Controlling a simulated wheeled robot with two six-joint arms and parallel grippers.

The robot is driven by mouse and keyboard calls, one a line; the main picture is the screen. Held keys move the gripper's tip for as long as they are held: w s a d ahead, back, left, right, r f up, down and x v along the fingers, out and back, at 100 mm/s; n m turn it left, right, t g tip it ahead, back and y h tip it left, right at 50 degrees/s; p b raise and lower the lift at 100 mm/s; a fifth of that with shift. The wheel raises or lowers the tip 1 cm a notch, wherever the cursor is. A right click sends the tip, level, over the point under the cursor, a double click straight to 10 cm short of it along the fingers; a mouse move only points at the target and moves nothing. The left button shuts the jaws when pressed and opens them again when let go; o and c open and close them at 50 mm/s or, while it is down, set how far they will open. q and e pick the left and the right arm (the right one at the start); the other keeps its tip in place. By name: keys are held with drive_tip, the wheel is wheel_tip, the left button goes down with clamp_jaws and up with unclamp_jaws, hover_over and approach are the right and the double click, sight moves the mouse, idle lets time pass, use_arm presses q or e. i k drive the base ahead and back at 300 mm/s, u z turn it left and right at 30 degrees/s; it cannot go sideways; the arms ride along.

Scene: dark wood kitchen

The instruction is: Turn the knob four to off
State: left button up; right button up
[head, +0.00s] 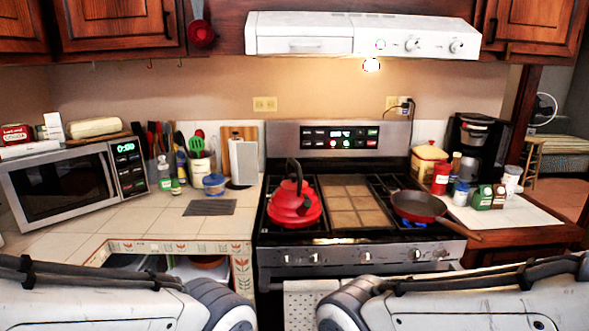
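The stove (340,246) stands in the middle, with a row of several knobs along its front panel. Toward the right of the row are one knob (414,254) and another (440,253) close beside it; further left are a knob (366,256) and a knob (314,257). No number can be read on them, and their settings are too small to tell. Blue flame shows under the dark red frying pan (418,206) on the right burner. Neither of my grippers is in view; only parts of my arms show at the bottom left and bottom right.
A red kettle (294,205) sits on the left burners. The pan's handle (460,231) sticks out past the stove's front right edge. A towel (305,305) hangs below the knobs. My arm links cover the lower corners; the room before the oven's middle is open.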

sight(439, 253)
drive_tip(key=z, duration=1)
drive_tip(key=k, duration=0.6)
drive_tip(key=z, duration=0.85)
drive_tip(key=i, duration=1.45)
drive_tip(key=u, duration=0.7)
